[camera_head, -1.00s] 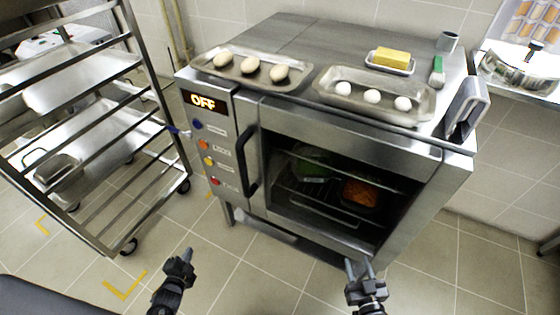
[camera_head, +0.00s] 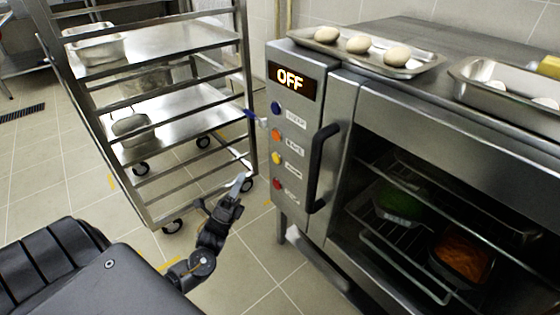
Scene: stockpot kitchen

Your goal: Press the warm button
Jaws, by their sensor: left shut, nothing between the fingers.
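The oven's control panel (camera_head: 288,150) faces me, with a lit display (camera_head: 294,80) reading OFF. Below it, a column holds a blue button (camera_head: 276,108), an orange button (camera_head: 276,135), a yellow button (camera_head: 277,157) and a red button (camera_head: 277,184). Each has a small label to its right, too small to read surely, so I cannot tell which one is warm. My left gripper (camera_head: 242,184) is shut and empty. In the picture it is left of the red button, apart from the panel. My right gripper is out of view.
A black door handle (camera_head: 317,168) stands out right of the buttons. A wheeled metal rack (camera_head: 165,110) stands close on the left.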

